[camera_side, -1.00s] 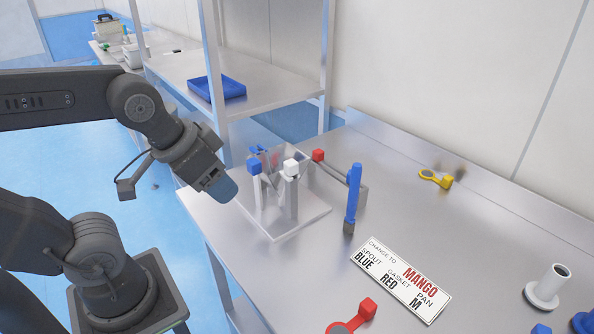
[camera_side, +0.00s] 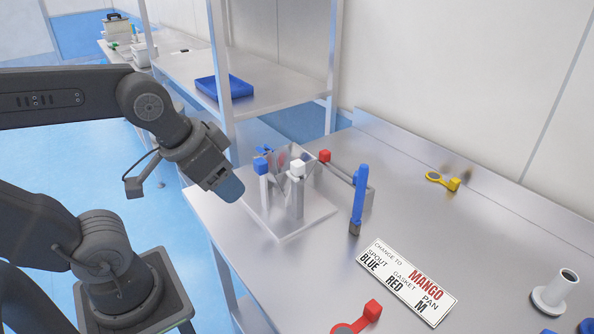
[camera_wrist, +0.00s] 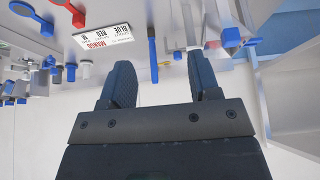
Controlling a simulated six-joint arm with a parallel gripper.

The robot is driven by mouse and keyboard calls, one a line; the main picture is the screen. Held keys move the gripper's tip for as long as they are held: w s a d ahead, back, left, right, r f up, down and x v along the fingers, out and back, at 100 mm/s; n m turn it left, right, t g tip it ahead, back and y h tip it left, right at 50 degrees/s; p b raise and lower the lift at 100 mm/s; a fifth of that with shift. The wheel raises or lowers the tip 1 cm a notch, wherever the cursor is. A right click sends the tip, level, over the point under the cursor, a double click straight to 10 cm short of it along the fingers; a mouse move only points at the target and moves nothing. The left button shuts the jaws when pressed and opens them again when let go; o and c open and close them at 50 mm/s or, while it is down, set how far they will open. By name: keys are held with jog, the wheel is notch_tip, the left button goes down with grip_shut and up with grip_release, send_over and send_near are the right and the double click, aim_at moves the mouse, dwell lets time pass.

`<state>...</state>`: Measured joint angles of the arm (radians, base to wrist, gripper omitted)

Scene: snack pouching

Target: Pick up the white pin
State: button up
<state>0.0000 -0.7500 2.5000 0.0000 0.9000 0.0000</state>
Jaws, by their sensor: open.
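The white pin (camera_side: 298,167), with a cube-shaped white head, stands upright in the clear fixture on the metal table in the side view. A blue-headed pin (camera_side: 260,164) is to its left and a red-headed one (camera_side: 324,155) is behind it to the right. My gripper (camera_side: 232,190) is left of the fixture, apart from the pins, tilted down to the right. In the wrist view my gripper (camera_wrist: 163,82) has its two dark fingers spread with nothing between them. I cannot clearly pick out the white pin there.
A sign card (camera_side: 407,280) lies in front. A red part (camera_side: 372,309), a yellow part (camera_side: 453,184) and a white spout (camera_side: 556,287) are on the table. A shelf post (camera_side: 222,60) rises behind the fixture.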

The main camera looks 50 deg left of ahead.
notch_tip(320, 180, up, 5)
jog(key=n+g+y, duration=0.4)
jog(key=n+g, duration=0.2)
jog(key=n, duration=1.2)
send_over(298, 163)
jog(key=d, duration=0.6)
jog(key=x, duration=0.8)
jog(key=shift+w+a, duration=0.2)
jog(key=shift+a, duration=0.15)
jog(key=shift+a+x, duration=0.2)
jog(key=shift+x, duration=1.15)
jog(key=shift+a+x, duration=0.15)
jog(key=shift+x, duration=1.2)
jog(key=shift+w+r, duration=0.1)
jog(key=shift+r, duration=0.05)
jog(key=c, duration=1)
